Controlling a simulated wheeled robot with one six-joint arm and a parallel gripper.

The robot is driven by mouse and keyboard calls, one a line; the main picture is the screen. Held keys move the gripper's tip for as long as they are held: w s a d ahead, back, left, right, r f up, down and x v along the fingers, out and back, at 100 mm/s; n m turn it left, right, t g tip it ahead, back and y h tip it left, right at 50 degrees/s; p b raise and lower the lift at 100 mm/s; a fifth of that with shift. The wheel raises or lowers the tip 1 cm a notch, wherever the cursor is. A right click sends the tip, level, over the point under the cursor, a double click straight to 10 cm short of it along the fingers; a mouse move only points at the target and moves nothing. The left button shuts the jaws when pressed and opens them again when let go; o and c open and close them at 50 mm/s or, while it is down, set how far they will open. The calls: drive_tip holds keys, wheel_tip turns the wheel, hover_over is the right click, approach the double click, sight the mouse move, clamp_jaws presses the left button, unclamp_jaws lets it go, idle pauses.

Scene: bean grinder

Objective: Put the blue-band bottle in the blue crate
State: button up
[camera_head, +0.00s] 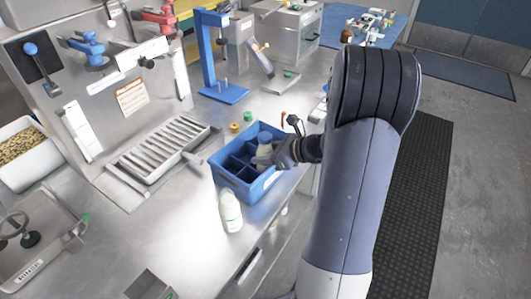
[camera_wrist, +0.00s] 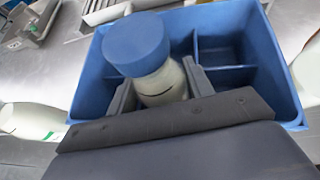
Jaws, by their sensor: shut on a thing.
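The blue-band bottle (camera_wrist: 140,45) has a wide blue cap and a pale body. My gripper (camera_wrist: 155,95) is shut on its body, with a grey finger on each side in the wrist view. The bottle also shows in the head view (camera_head: 265,146), upright or nearly so, over the blue crate (camera_head: 226,182). The crate has several compartments, and its rim and dividers also show in the wrist view (camera_wrist: 262,50). The bottle appears at least partly within the crate's outline. Its base is hidden, so I cannot tell whether it touches the crate floor. My gripper (camera_head: 275,153) reaches in from the right.
A white bottle with a green mark (camera_head: 230,212) stands just in front of the crate. A slotted metal tray (camera_head: 165,148) lies to the left. A blue stand (camera_head: 210,60) and small green and yellow caps (camera_head: 234,127) are behind. Bare steel counter (camera_head: 170,240) lies front left.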

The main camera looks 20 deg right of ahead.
drive_tip(key=shift+f, duration=0.15)
drive_tip(key=o, duration=0.9)
drive_tip(key=shift+o, duration=0.2)
drive_tip(key=shift+r, duration=0.25)
drive_tip(key=v, duration=1.2)
drive_tip(key=shift+f, duration=0.15)
